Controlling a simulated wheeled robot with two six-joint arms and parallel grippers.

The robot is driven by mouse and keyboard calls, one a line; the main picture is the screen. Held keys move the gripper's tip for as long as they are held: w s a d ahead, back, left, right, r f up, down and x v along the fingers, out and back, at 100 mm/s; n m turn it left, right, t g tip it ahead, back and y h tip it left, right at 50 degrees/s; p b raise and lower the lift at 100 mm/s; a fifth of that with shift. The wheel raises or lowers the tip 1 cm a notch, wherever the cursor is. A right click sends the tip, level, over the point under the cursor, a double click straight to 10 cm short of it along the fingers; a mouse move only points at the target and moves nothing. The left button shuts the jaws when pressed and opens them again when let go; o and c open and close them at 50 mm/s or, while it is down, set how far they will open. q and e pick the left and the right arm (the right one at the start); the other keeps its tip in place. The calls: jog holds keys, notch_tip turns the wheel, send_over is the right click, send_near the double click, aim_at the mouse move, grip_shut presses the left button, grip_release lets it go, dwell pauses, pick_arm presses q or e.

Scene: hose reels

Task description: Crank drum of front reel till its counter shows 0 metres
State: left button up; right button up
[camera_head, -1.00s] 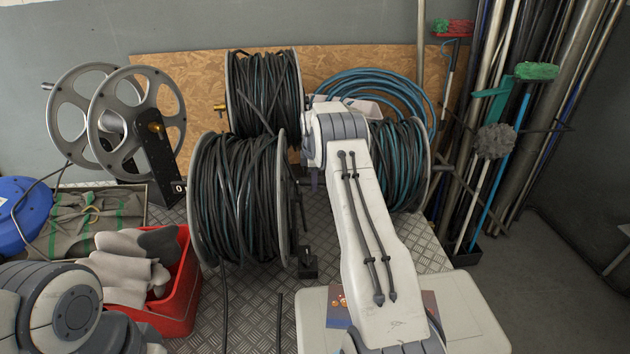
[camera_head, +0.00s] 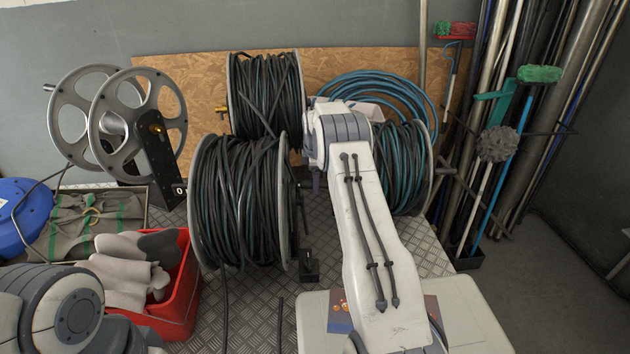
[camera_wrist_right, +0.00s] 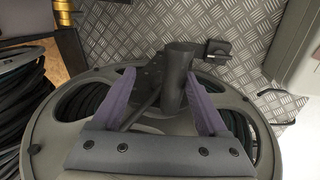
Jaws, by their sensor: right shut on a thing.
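The front reel (camera_head: 240,205) stands in the middle of the head view, wound thick with black and dark green hose. Its grey side flange fills much of the right wrist view (camera_wrist_right: 50,135). My right gripper (camera_wrist_right: 160,92) has its purple fingers on either side of the dark crank handle (camera_wrist_right: 177,72), shut on it. In the head view this hand is mostly hidden behind my right arm. A small black box (camera_head: 309,265) sits low beside the reel's right flange; no figure on it is readable. My left arm shows at lower left, but its gripper is out of view.
An empty reel (camera_head: 110,125) at left has a counter showing 0 (camera_head: 179,190). Another hose reel (camera_head: 265,95) stands behind, and one (camera_head: 402,165) to the right. A red crate (camera_head: 180,300) with gloves is close at left. Poles and brushes (camera_head: 497,145) lean at right.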

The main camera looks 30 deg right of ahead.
jog(key=b+v, duration=0.2)
jog(key=v, duration=0.7)
jog(key=shift+w+r+b, duration=0.1)
jog(key=shift+w+b, duration=0.05)
jog(key=shift+b, duration=0.2)
jog(key=shift+r, duration=0.4)
jog(key=shift+a, duration=0.1)
